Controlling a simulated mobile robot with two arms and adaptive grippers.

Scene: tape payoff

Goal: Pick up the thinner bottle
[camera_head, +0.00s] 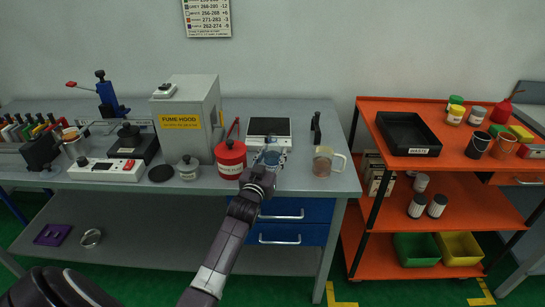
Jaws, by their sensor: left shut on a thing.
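My left gripper (265,170) is at the front of the grey bench, with its arm rising from the bottom of the view. It is shut on a small bluish, clear-looking container (271,157), partly hidden by the fingers, in front of the balance. I cannot read a label on it, nor tell whether it touches the bench. A red can (230,160) with a white label stands just left of the gripper. A red squeeze bottle with a thin spout (502,112) stands on the orange cart at the right. No label reading thinner is legible. My right gripper is not in view.
A white balance (269,127) is behind the gripper. A black tray (408,133) sits on the orange cart.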

